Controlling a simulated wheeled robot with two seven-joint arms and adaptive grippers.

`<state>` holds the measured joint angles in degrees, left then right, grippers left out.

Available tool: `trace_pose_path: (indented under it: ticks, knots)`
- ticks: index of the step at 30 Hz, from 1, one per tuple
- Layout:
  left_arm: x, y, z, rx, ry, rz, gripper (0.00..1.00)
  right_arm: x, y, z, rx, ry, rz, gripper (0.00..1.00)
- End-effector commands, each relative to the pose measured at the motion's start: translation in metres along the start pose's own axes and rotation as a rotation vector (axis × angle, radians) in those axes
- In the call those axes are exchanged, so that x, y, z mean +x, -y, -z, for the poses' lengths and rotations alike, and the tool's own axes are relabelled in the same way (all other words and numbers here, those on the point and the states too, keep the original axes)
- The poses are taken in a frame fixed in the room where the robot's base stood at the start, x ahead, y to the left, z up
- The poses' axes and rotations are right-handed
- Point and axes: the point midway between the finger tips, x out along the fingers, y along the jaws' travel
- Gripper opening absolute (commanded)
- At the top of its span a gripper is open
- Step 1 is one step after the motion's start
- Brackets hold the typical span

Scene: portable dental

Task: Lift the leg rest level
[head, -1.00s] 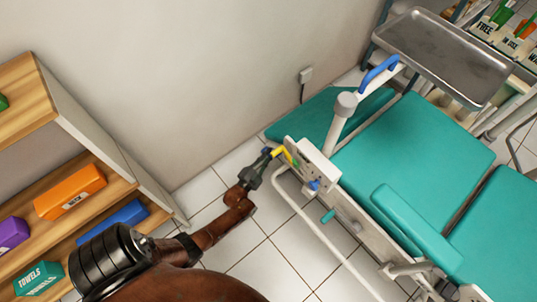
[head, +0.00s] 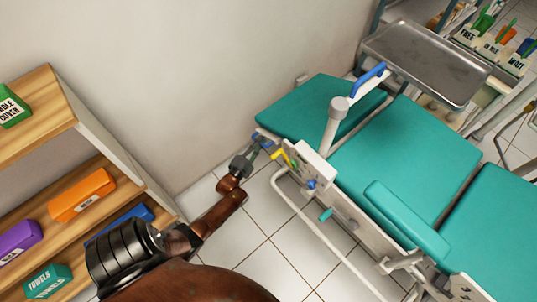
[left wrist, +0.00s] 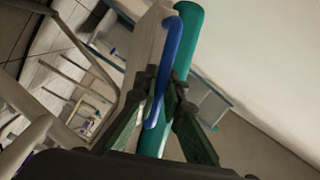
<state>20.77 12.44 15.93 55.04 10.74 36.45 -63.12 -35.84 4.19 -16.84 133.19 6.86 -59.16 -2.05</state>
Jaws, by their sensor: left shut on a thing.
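The leg rest (head: 310,106) is the teal pad at the far left end of the dental chair (head: 400,145), beside the wall. It looks about in line with the seat pad; I cannot tell if it is exactly level. My left gripper (head: 258,144) is at the leg rest's near corner, shut on the blue handle (head: 266,138). In the left wrist view the fingers (left wrist: 162,108) close around the blue handle (left wrist: 172,55), with the teal pad edge (left wrist: 187,35) right behind it. My right gripper is in neither view.
A yellow lever (head: 281,157) and a white side panel (head: 313,163) are just right of my gripper. A white post with a blue-gripped arm (head: 368,79) stands by the pad. A metal tray (head: 425,60) is at the back. Shelves (head: 100,150) stand at left.

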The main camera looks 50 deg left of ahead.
Motion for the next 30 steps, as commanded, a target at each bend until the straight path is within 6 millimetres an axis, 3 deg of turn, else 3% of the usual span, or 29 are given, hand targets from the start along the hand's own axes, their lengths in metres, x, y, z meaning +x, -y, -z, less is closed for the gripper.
trace_pose_path:
  ticks: [1, 3, 12, 22, 30]
  knots:
    - [0.005, 0.024, 0.001, 0.039, -0.008, 0.02, 0.0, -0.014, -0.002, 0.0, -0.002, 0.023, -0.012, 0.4]
    - [0.008, 0.042, 0.003, 0.095, -0.019, 0.032, 0.0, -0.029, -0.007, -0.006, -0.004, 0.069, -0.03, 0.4]
    - [0.017, 0.104, 0.014, 0.292, -0.055, 0.072, 0.0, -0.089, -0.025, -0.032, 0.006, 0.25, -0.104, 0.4]
    - [0.019, 0.128, 0.023, 0.386, -0.073, 0.088, 0.0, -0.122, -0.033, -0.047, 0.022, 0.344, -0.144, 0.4]
    - [0.02, 0.132, 0.025, 0.403, -0.077, 0.093, 0.0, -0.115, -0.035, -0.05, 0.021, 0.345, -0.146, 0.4]
